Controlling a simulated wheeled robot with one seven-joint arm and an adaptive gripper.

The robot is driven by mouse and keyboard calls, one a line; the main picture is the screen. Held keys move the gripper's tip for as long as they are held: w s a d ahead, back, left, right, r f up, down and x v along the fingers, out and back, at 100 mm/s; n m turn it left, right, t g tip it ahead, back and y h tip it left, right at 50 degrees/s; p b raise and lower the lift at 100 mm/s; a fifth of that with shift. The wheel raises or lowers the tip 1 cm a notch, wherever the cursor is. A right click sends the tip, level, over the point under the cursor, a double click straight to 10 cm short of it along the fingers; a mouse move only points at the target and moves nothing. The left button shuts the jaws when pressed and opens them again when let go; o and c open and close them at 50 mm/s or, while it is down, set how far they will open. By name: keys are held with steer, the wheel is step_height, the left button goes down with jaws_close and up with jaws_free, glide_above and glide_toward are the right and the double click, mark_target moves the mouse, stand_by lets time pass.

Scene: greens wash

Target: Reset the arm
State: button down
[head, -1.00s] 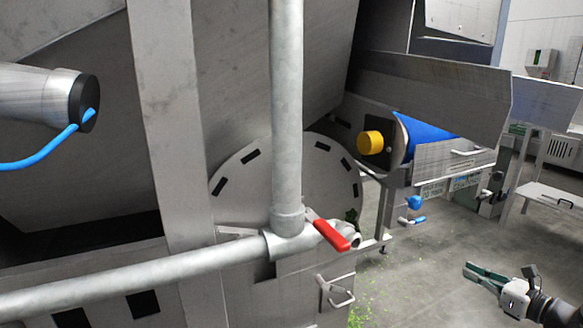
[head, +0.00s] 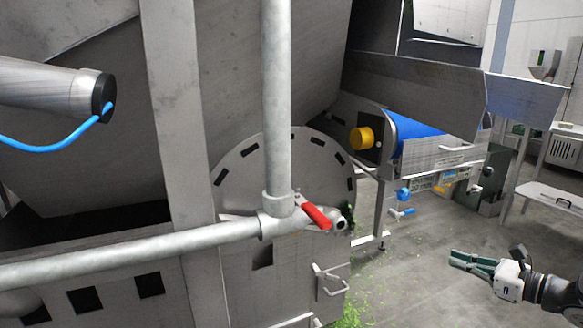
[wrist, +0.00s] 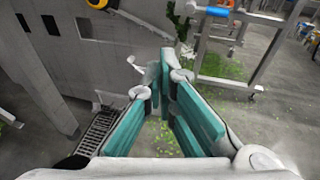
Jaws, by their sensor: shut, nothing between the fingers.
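My gripper (head: 474,262) is at the lower right of the head view, with green-padded fingers pointing left. It is shut and empty, held over open floor, apart from the machine. In the wrist view its fingers (wrist: 168,85) come together at the tips in the middle of the picture, with bits of green on the floor beyond them. My wrist and part of my arm show behind the gripper at the right edge of the head view.
A large grey steel machine with a pipe (head: 277,100) and a red valve handle (head: 315,215) fills the left. A steel table (head: 550,194) is at right. Green scraps (head: 352,314) litter the floor. A drain grate (wrist: 98,130) shows below.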

steer(key=s+a+r+n+g+y, duration=0.25)
steer(key=a+r+n, duration=0.2)
steer(key=a, duration=0.35)
steer(key=s+a+r+n+g+y, duration=0.1)
steer(key=a+r+n+g, duration=0.3)
steer(key=a, duration=0.3)
steer(key=s+a+r+n+g+h, duration=0.2)
steer(key=s+a+r+n+g, duration=0.35)
steer(key=s+a+n, duration=0.45)
steer(key=s+a+r+n+g+h, duration=0.15)
steer(key=s+a+n+h, duration=0.3)
steer(key=s, duration=0.95)
steer(key=s+d+f+n+h, duration=0.1)
steer(key=s+d+n+h, duration=0.15)
steer(key=s, duration=0.25)
steer(key=s+d+f+n+h, duration=0.1)
steer(key=s+n+h, duration=0.2)
steer(key=s, duration=0.3)
step_height(320, 180, up, 25)
steer(key=d+t+p, duration=0.1)
steer(key=t+p, duration=0.3)
steer(key=p, duration=1.9)
steer(key=shift+r, duration=0.15)
steer(key=shift+n, duration=0.25)
